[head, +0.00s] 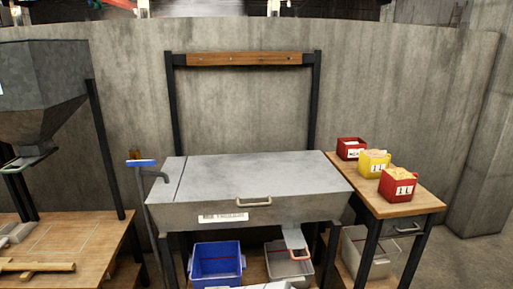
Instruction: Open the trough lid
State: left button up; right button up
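The trough (175,212) is a grey metal box on dark legs in the middle of the head view. Its flat grey lid (255,172) lies down over the top, and a seam runs across near its left end. A pale bar handle (254,202) sits at the middle of the lid's front edge. The inside of the trough is hidden. Neither of my grippers shows in this view.
A blue bin (217,262) and a grey bin (288,264) sit below. The right table (418,205) holds red and yellow boxes. A hopper (45,85) stands left. A wooden beam frame (243,59) rises behind.

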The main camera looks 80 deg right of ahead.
aim_at(268, 175)
jog(key=z, duration=0.4)
jog(key=k+l+z, duration=0.1)
jog(key=z, duration=0.35)
jog(key=l+z, duration=0.15)
jog(key=z, duration=0.25)
jog(key=l+z, duration=0.15)
jog(key=z, duration=0.3)
jog(key=l+z, duration=0.1)
jog(key=z, duration=0.3)
jog(key=i+l+z, duration=0.1)
jog(key=l+z, duration=0.15)
jog(key=l, duration=0.15)
jog(key=i+l+z, duration=0.1)
jog(key=l+z, duration=0.15)
jog(key=l, duration=0.15)
jog(key=i+l+z, duration=0.25)
jog(key=l+z, duration=0.25)
jog(key=l, duration=0.2)
jog(key=i+l, duration=0.3)
jog(key=l, duration=0.15)
